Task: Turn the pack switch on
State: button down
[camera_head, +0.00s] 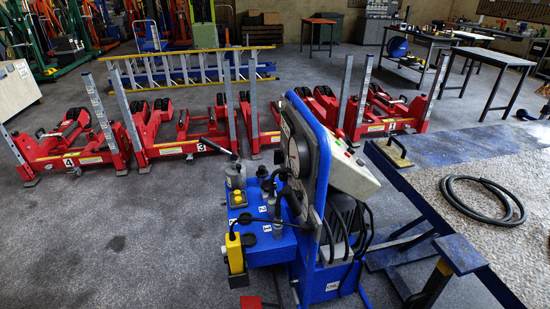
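The blue power pack (325,285) stands upright on the floor at the lower middle. A round gauge (299,157) is set in its upright panel. A pale grey control box (352,178) sits on its right side, with a small red spot (360,162) and small green marks (341,143) on top. Which of these is the switch, and its position, are too small to tell. A yellow pendant (235,254) hangs at the pack's front left. My gripper is not in view.
Red trolley jacks (75,150) stand in a row behind the pack, with a yellow ladder (190,68) beyond. At right are a metal-topped bench (440,185) with a black hose (480,205) on it and a blue stand (459,254). Floor at left is clear.

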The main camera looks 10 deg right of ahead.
aim_at(278, 156)
jog(key=u, duration=0.4)
jog(key=i+j+u, duration=0.2)
jog(key=i+u, duration=0.6)
jog(key=i, duration=0.7)
jog(key=i+j+z, duration=0.1)
jog(key=i, duration=0.6)
jog(key=i+j+z, duration=0.1)
jog(key=i, duration=0.65)
jog(key=i+z, duration=0.15)
jog(key=z, duration=1)
jog(key=j, duration=0.05)
